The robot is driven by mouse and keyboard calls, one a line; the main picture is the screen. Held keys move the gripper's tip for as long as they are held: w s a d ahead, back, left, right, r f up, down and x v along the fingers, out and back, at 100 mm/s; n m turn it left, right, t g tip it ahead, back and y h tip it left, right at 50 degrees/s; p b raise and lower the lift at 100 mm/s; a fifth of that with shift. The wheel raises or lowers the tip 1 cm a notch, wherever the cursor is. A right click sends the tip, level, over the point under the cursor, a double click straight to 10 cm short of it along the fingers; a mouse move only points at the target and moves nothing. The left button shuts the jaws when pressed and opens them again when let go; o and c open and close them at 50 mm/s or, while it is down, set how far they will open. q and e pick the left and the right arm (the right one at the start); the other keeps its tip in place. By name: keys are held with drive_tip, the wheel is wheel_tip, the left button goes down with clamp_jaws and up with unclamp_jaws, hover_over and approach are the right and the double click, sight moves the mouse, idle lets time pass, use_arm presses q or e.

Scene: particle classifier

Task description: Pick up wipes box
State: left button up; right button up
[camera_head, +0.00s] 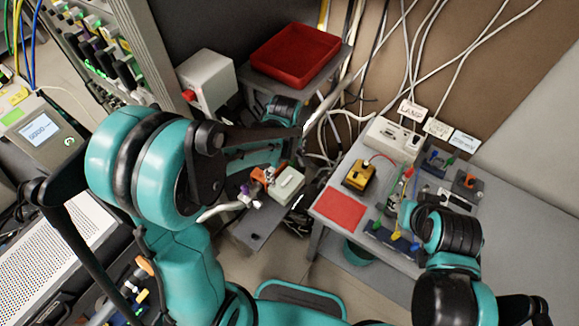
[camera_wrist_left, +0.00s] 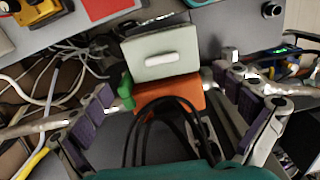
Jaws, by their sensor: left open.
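A pale grey-green box with a white strip on its face, which I take to be the wipes box (camera_wrist_left: 160,52), shows in the left wrist view just beyond my left gripper (camera_wrist_left: 165,90). In the head view the pale box (camera_head: 288,183) is on a low grey surface near the centre. My left gripper is open, its purple-padded fingers spread wide to either side, with the box ahead between them. An orange block (camera_wrist_left: 180,102) shows on the near side of the box, with dark cables in front. The right arm shows in the head view, but its fingers do not.
A red tray (camera_head: 295,53) stands on a grey stand at the back. A grey table (camera_head: 340,232) at the right holds a red mat (camera_head: 340,209), a yellow device (camera_head: 359,175) and several small instruments. Loose white cables hang behind. A green clip (camera_wrist_left: 126,90) is beside the orange block.

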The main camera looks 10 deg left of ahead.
sight(287, 182)
use_arm(q)
drive_tip(key=f+b, duration=0.1)
drive_tip(key=f, duration=0.3)
drive_tip(key=f+b, duration=0.1)
drive_tip(key=f, duration=0.2)
drive_tip(key=shift+s+d+f, duration=0.1)
drive_tip(key=shift+s+f, duration=0.1)
drive_tip(key=shift+f, duration=0.15)
drive_tip(key=c, duration=0.9)
